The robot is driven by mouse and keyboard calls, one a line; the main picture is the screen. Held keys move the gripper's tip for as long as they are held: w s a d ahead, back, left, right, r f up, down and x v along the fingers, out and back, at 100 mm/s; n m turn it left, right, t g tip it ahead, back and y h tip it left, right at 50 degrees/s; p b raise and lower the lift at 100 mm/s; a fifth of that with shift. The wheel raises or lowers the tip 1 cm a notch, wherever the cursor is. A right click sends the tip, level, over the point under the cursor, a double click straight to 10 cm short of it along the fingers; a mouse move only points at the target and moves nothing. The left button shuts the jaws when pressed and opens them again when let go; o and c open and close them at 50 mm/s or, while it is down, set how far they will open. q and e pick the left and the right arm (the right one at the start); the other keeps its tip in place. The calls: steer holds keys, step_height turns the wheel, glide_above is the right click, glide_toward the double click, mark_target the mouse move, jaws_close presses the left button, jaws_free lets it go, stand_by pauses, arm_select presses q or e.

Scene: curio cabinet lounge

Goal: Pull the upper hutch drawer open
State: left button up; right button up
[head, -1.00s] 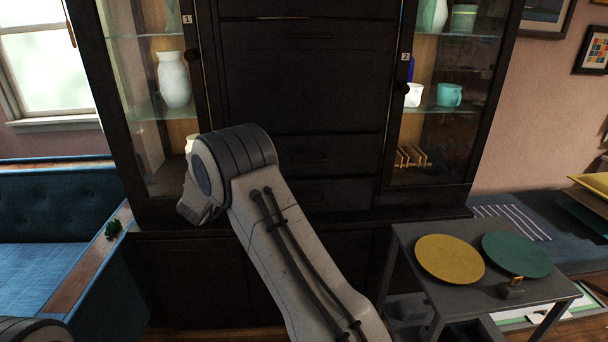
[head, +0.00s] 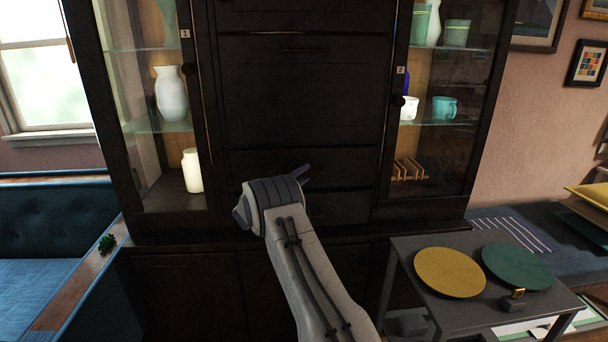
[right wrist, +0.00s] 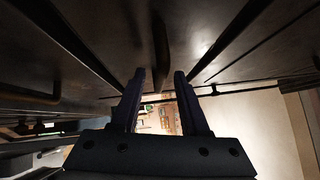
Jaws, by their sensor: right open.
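The dark hutch has two drawers in its middle column. The upper hutch drawer (head: 250,163) appears closed, its face flush with the cabinet; the lower drawer (head: 350,207) is below it. My right gripper (head: 303,172) is in front of these drawers, mostly hidden behind my own wrist, with one fingertip showing. In the right wrist view my right gripper (right wrist: 158,82) is open and empty between its fingers. A dark bar-like handle (right wrist: 162,30) lies beyond the fingertips, in line with the gap, apparently untouched. I cannot tell which drawer it belongs to. My left gripper is out of view.
Glass doors flank the drawers, with a white vase (head: 172,93), a cream jar (head: 192,170) and mugs (head: 445,107) behind them. A grey side table (head: 400,262) with a yellow plate (head: 450,272) and a green plate (head: 517,266) stands right. A blue sofa (head: 50,215) is left.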

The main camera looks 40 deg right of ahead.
steer(key=shift+w+d, duration=0.1)
steer(key=shift+d, duration=0.3)
jaws_close()
stand_by(1.2)
